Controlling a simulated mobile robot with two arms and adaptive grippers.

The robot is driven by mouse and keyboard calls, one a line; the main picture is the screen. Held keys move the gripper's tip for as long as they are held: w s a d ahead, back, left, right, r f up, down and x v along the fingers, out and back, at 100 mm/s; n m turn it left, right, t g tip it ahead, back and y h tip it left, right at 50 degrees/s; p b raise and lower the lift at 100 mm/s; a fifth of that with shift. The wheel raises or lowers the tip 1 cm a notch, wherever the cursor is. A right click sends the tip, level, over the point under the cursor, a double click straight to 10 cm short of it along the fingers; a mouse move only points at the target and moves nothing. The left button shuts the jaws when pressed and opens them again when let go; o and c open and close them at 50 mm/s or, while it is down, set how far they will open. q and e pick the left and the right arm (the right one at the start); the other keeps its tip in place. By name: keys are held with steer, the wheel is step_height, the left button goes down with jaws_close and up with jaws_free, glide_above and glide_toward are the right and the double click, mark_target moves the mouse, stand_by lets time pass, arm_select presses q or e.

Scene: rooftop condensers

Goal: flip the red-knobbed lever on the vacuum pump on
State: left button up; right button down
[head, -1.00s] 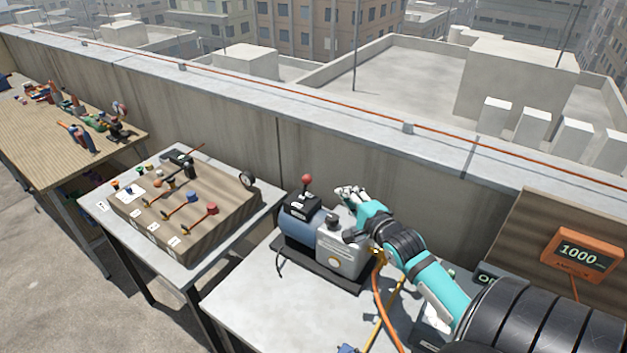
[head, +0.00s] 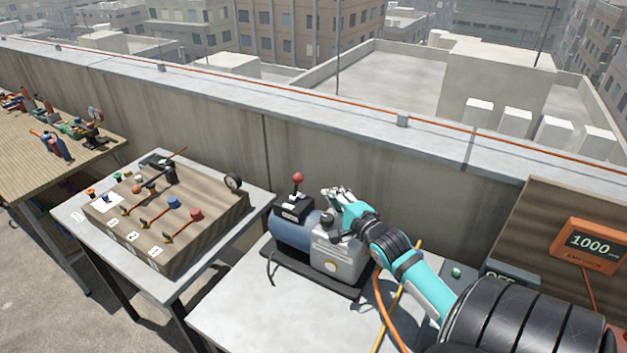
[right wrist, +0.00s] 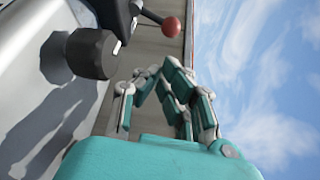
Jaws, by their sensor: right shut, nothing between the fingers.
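The vacuum pump (head: 290,234), with a blue-grey cylinder and a pale grey block, stands on a black base on the near table (head: 235,310). Its lever has a red knob (head: 298,177) and rises above a black box at the pump's left end. The knob also shows at the top of the right wrist view (right wrist: 171,26). My right gripper (head: 335,192) is shut and empty, above the pump and a little right of the lever. Its fingers (right wrist: 155,72) appear apart from the knob. My left gripper is not in view.
An orange display (head: 591,244) reading 1000 is at the right. A grey box with a partly hidden label (head: 500,278) stands below it. An orange hose (head: 382,315) runs beside the pump. A concrete parapet (head: 400,160) stands behind. A valve board (head: 170,225) lies on the left table.

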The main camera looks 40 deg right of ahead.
mark_target(297, 184)
steer(key=p+x, duration=0.1)
steer(key=x, duration=0.9)
steer(key=shift+p, duration=0.4)
